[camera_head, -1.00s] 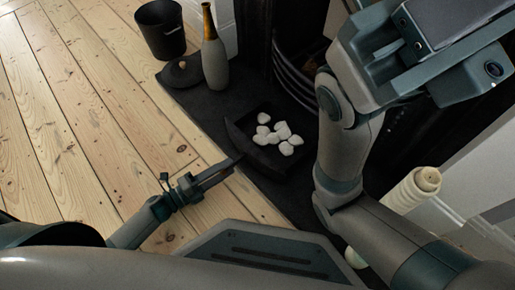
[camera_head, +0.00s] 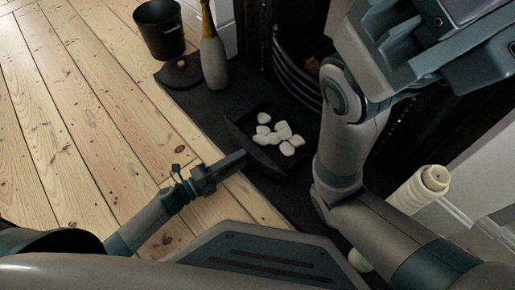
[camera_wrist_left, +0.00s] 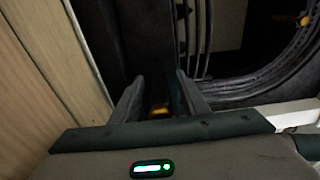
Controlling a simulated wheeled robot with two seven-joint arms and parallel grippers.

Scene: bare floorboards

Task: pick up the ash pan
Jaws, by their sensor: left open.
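The ash pan (camera_head: 266,163) is a dark, shallow tray with several white lumps (camera_head: 280,136) in it. It sits on the dark hearth slab in the middle of the head view, its raised front edge facing my left arm. My left gripper (camera_head: 240,158) is at that front edge, its fingertips close to it; whether they touch I cannot tell. In the left wrist view the two fingers (camera_wrist_left: 160,90) stand apart, with dark surfaces beyond them. My right arm fills the right of the head view; its gripper is out of view.
A black bucket (camera_head: 160,30) stands at the upper left. A dark lid (camera_head: 180,72) and a grey bottle with a gold neck (camera_head: 213,58) stand on the slab's far end. The dark fireplace with curved bars (camera_head: 292,80) lies behind the pan. Bare floorboards (camera_head: 85,110) lie left.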

